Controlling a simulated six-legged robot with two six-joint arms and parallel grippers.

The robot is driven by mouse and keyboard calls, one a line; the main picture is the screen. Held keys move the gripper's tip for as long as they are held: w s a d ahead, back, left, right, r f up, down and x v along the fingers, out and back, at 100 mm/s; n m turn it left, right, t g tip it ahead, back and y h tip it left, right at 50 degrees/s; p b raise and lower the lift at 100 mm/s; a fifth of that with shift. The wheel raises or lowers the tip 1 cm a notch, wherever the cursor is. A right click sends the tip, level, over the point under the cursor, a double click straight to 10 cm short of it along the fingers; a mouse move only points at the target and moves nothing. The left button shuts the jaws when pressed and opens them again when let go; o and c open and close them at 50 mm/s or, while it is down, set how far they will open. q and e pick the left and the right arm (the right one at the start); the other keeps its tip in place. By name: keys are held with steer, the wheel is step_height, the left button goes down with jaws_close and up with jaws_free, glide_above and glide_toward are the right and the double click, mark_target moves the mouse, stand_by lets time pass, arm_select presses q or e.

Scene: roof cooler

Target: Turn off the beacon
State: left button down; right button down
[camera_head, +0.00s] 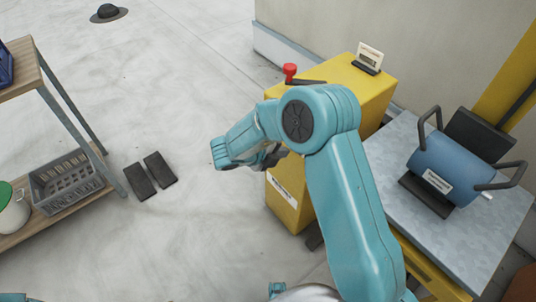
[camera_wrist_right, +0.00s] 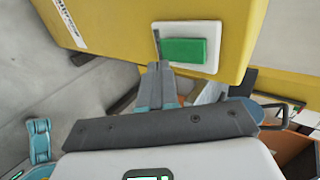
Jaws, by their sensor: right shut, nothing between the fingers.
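A green rectangular button or rocker (camera_wrist_right: 184,50) sits on a white plate (camera_wrist_right: 214,35) on a yellow cabinet face in the right wrist view. My right gripper (camera_wrist_right: 164,70) is shut and empty. Its fingertips are just below the left part of the green piece; I cannot tell whether they touch. In the head view the yellow cabinet (camera_head: 352,88) has a small red-topped piece (camera_head: 290,70) with a dark lever beside it on top. I cannot tell if this is the beacon. The green piece is hidden there, and my right arm covers part of the cabinet.
A grey table (camera_head: 400,150) at right carries a blue cylindrical device (camera_head: 445,165) with dark handles. A shelf (camera_head: 45,210) with a grey crate (camera_head: 68,180) stands at left. Two dark slabs (camera_head: 150,176) lie on the floor. A wall rises behind the cabinet.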

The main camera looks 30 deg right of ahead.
steer(key=shift+w+d+f, duration=0.1)
steer(key=shift+d+f, duration=0.05)
steer(key=shift+d, duration=1.15)
steer(key=shift+d+h+b, duration=0.25)
steer(key=shift+h+b, duration=0.25)
steer(key=shift+b, duration=0.05)
